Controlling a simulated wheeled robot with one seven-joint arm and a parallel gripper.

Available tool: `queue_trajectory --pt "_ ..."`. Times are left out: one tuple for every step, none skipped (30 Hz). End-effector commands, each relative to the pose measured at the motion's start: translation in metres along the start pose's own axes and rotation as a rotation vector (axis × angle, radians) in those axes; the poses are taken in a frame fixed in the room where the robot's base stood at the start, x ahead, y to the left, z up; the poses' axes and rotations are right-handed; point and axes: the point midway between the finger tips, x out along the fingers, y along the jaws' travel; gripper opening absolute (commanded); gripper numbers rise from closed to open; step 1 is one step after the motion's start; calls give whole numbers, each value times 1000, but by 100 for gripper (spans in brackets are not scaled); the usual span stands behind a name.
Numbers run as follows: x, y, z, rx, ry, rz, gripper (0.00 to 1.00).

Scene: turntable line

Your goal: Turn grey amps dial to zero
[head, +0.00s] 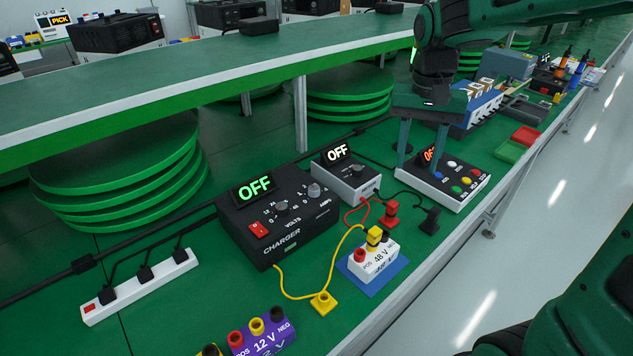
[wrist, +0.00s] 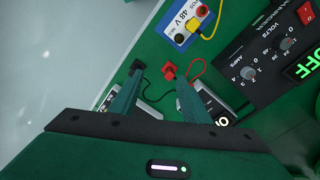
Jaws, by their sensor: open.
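The grey amps dial (head: 314,190) sits on the right part of the black charger's (head: 255,240) top face, by the AMPS label. It also shows in the wrist view (wrist: 249,73), right of my fingers; its exact setting is too small to tell. A darker volts dial (head: 281,208) is left of it. The charger's display (head: 254,188) reads OFF in green. My gripper (head: 420,160) is open and empty, with its fingers pointing down, to the right of the charger near the button box. In the wrist view my gripper (wrist: 158,76) is well apart from the dial.
A smaller grey box (head: 345,178) with an OFF display and its own knob stands between the charger and my gripper. A button box (head: 445,182) is below my fingers. A 48 V block (head: 374,262), loose cables and a power strip (head: 140,287) lie around. A shelf (head: 250,70) runs behind.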

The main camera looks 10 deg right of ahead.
Motion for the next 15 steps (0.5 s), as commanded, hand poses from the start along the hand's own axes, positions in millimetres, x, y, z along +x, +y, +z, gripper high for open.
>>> queue_trajectory --pt "1 -35 -7 -24 -3 -2 43" --pt "1 -54 -10 -33 -4 -5 43" --pt "1 -79 -13 -41 -5 -10 43" --pt "1 -98 -14 -47 -6 -13 43" --pt "2 -115 -14 -53 -7 -17 43" --pt "3 -136 -14 -60 -10 -23 43" --pt "3 -151 -13 -65 -12 -27 43" --pt "4 -165 -12 -68 -14 -31 43" --pt "5 -181 -10 -74 -17 -36 43" --pt "6 -192 -8 -76 -19 -39 43" --pt "7 -201 -7 -78 -20 -42 43" --pt "8 -211 -5 -80 -23 -45 43" --pt "8 -217 -4 -82 -24 -47 43" --pt "9 -221 -3 -83 -26 -48 43" --pt "10 -226 -2 -83 -27 -50 43"
